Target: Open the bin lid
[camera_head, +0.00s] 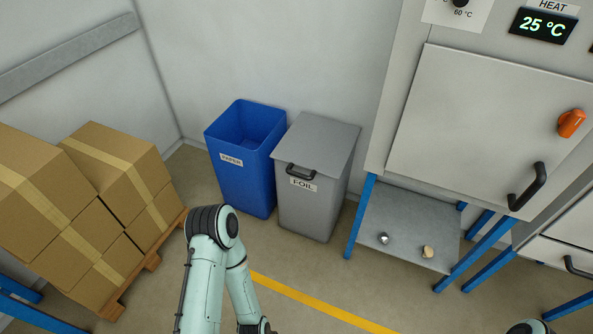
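The grey bin (309,204) labelled FOIL stands on the floor against the back wall. Its flat grey lid (320,144) is closed on top. A dark handle (301,172) sits at the lid's front edge, just above the label. My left arm comes in from the bottom, in front of the bins, with its elbow below the blue bin. My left gripper is out of the frame below. Only a small part of my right arm shows at the bottom right edge, and my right gripper is not in view.
An open blue bin (249,178) labelled PAPER stands directly left of the grey bin. Stacked cardboard boxes (95,215) on a pallet are at the left. A heating cabinet (485,125) on blue legs with a lower shelf (405,228) stands at the right. Floor in front of the bins is clear.

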